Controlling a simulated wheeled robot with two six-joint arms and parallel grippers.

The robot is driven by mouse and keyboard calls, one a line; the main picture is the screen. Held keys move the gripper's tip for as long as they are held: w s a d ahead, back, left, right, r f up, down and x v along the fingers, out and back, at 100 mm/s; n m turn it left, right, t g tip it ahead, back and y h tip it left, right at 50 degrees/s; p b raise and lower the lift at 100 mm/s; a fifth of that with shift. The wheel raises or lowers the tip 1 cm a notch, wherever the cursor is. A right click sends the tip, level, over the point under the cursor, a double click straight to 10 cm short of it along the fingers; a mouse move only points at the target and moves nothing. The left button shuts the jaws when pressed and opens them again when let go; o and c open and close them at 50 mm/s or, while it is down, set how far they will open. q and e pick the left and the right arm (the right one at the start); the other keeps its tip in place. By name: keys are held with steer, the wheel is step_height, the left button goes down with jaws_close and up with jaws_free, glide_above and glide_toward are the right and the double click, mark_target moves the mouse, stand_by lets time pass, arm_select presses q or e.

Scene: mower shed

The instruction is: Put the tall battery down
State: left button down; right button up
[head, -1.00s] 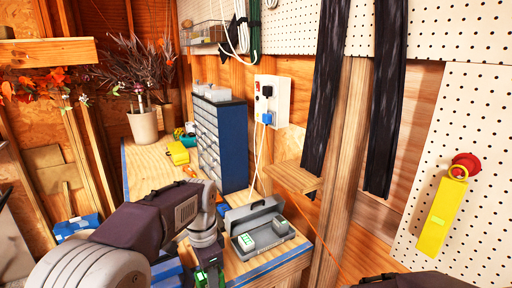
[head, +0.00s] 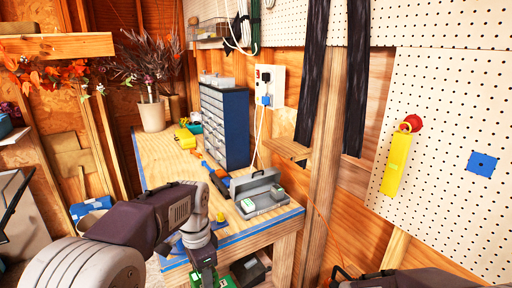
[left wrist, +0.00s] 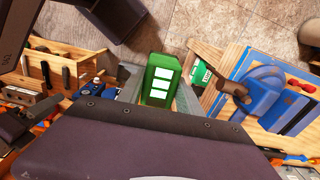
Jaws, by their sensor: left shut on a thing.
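My left gripper (head: 206,279) is at the bottom of the head view, in front of the workbench. It is shut on a green battery (left wrist: 160,80) with white patches, which sits between the fingers in the left wrist view. A bit of green (head: 225,282) also shows beside the gripper in the head view. My right gripper is out of view.
The bench top (head: 165,160) has a blue front edge and is fairly clear left of the charger. A blue drawer cabinet (head: 236,130) stands behind. A wooden post (head: 322,150) rises to the right. A dark bin (head: 250,268) is under the bench.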

arm_select(q)
steer(key=shift+n, duration=0.5)
steer(key=f+b, duration=0.1)
steer(key=f, duration=0.1)
steer(key=a+f+b, duration=0.1)
steer(key=f, duration=0.2)
steer(key=a+f+b, duration=0.1)
steer(key=f, duration=0.2)
steer(key=shift+s+a, duration=0.2)
steer(key=shift+s, duration=0.1)
steer(key=s+a+f+n+b, duration=0.1)
steer(key=f+n+b, duration=0.1)
steer(key=f+n, duration=0.3)
steer(key=s+a+f+n+b, duration=0.1)
steer(key=f+n, duration=0.4)
steer(key=f, duration=0.5)
steer(key=shift+s+a+b, duration=0.25)
steer(key=shift+a+b, duration=0.25)
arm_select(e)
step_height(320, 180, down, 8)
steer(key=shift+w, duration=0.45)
arm_select(q)
steer(key=shift+d+r, duration=0.1)
